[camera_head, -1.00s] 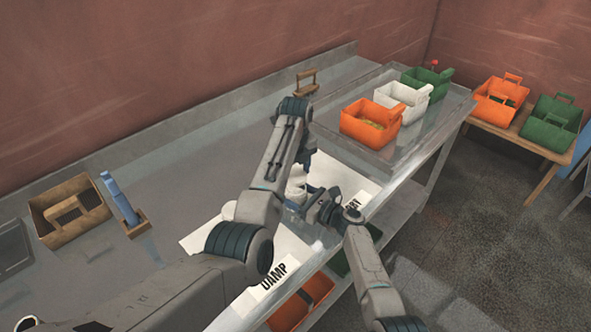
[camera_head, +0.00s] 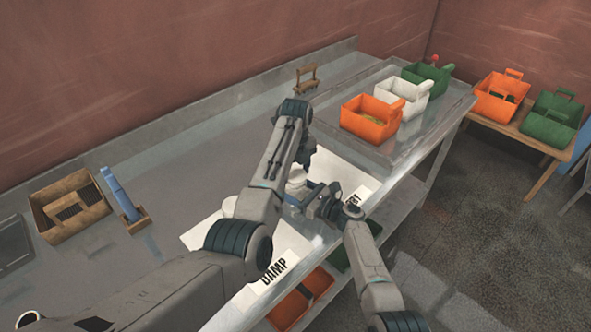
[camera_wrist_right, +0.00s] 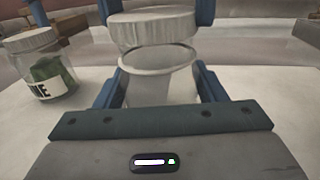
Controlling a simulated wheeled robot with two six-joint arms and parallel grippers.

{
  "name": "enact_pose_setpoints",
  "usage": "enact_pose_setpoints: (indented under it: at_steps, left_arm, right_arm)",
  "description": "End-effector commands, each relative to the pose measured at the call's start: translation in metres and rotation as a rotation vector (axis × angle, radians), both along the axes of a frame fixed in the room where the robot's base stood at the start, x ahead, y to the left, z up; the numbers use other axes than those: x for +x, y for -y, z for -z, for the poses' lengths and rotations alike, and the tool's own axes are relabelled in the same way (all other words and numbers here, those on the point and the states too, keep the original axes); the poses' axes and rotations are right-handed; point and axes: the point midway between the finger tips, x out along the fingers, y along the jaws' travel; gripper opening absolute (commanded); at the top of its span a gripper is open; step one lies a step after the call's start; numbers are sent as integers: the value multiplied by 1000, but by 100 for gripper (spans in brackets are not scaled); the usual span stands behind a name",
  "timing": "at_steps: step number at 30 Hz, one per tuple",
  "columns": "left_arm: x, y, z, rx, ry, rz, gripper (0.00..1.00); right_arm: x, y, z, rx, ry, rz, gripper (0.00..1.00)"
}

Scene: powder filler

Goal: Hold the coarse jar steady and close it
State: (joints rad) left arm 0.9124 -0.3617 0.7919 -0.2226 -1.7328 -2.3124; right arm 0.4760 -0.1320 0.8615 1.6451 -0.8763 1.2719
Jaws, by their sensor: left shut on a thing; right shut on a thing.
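The coarse jar (camera_wrist_right: 160,88) is a clear, open-topped jar in the right wrist view. My right gripper (camera_wrist_right: 160,92) is shut on its sides with blue fingers. A pale round lid (camera_wrist_right: 153,29) is directly above the jar mouth, held between the blue fingers of my left gripper (camera_wrist_right: 155,12). The jar rim shows below the lid; I cannot tell whether they touch at the back. In the head view my left gripper (camera_head: 302,163) reaches down over the white lid (camera_head: 296,177), and my right gripper (camera_head: 318,202) comes in from the right. The jar is mostly hidden there.
A second jar (camera_wrist_right: 42,66) with green contents and a partly hidden label stands left of the coarse jar. White sheets, one marked DAMP (camera_head: 275,270), lie on the bench. A brown caddy (camera_head: 72,207) is at left; an orange bin (camera_head: 370,120) is on a clear tray.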

Motion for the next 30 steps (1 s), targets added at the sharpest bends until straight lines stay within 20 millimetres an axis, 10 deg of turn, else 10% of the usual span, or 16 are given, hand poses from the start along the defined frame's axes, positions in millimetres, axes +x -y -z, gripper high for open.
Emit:
enact_pose_setpoints:
  at_steps: [16,17,19,30]
  left_arm:
    - [0,0,11,0,0,0,36]
    - [0,0,11,0,0,0,36]
    - [0,0,11,0,0,18,36]
    - [0,1,11,0,0,490,36]
  right_arm:
    - [0,0,1,-1,-1,0,23]
    - [0,0,1,-1,-1,0,0]
    - [0,0,1,-1,-1,0,0]
    - [0,0,1,0,-1,0,0]
